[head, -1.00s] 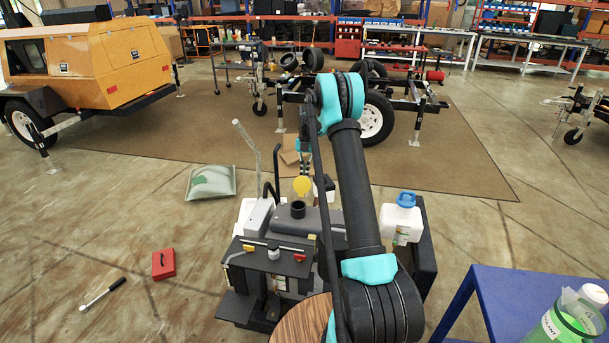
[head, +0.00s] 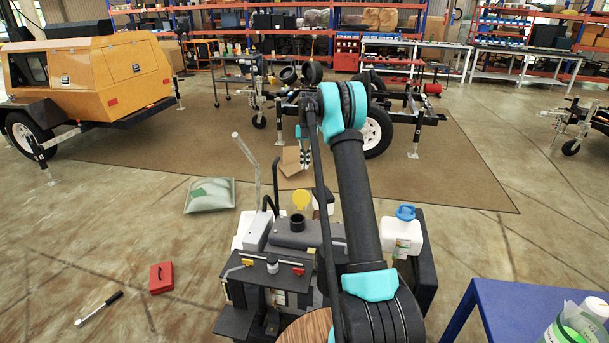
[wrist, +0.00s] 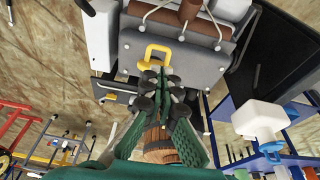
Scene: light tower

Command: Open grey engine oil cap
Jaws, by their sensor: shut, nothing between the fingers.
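I cannot make out a grey engine oil cap for certain in either view. My gripper (wrist: 164,84) is in the wrist view, with green fingers and dark joints, shut and empty. A wheeled trailer frame (head: 405,112) stands behind the arm.
An orange trailer (head: 95,80) stands at the left. A red box (head: 161,277) and a dark-handled tool (head: 99,308) lie on the floor. A blue table (head: 500,305) with a green bottle (head: 577,325) is at the right. The brown mat (head: 440,170) has free room.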

